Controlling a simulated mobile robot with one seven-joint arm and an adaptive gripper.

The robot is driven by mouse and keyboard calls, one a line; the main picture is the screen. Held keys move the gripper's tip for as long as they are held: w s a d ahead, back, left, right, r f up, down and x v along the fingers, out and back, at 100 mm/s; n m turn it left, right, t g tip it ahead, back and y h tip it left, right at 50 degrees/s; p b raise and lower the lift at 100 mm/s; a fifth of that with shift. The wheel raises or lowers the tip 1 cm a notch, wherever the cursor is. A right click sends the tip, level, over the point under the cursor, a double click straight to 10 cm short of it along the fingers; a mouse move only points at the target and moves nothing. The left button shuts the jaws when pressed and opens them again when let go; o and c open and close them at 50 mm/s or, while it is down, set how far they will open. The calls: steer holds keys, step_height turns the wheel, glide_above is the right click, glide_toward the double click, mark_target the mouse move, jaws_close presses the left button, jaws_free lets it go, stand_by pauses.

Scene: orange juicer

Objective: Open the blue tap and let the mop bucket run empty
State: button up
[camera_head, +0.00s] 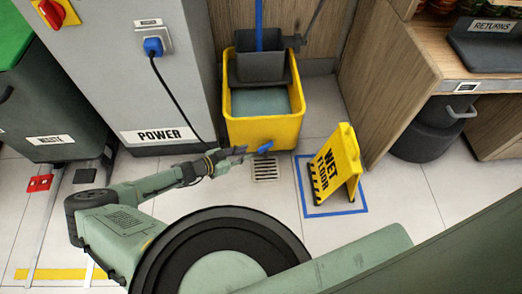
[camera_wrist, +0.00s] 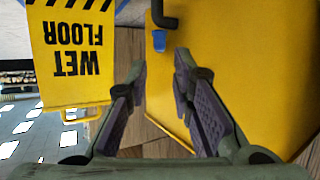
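The yellow mop bucket (camera_head: 288,130) stands against the wooden panel, with grey-blue water (camera_head: 262,101) inside. Its blue tap (camera_head: 265,147) is low on the front, above a floor drain (camera_head: 265,168). My gripper (camera_head: 242,155) is just left of the tap in the head view. In the wrist view my gripper (camera_wrist: 160,63) is open and empty, its two fingers apart. There the tap's blue handle (camera_wrist: 159,40) hangs on a black stem just beyond the gap between the fingertips. The yellow bucket wall (camera_wrist: 245,70) fills the right side. I cannot see contact with the tap.
A yellow wet floor sign (camera_head: 338,163) stands inside a blue floor square right of the drain; it also shows in the wrist view (camera_wrist: 70,55). A grey power cabinet (camera_head: 180,90) with a blue plug is at left. A wooden counter (camera_head: 395,80) is at right.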

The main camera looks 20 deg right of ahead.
mark_target(259, 149)
steer(key=b+x, duration=0.1)
steer(key=x, duration=0.7)
jaws_close()
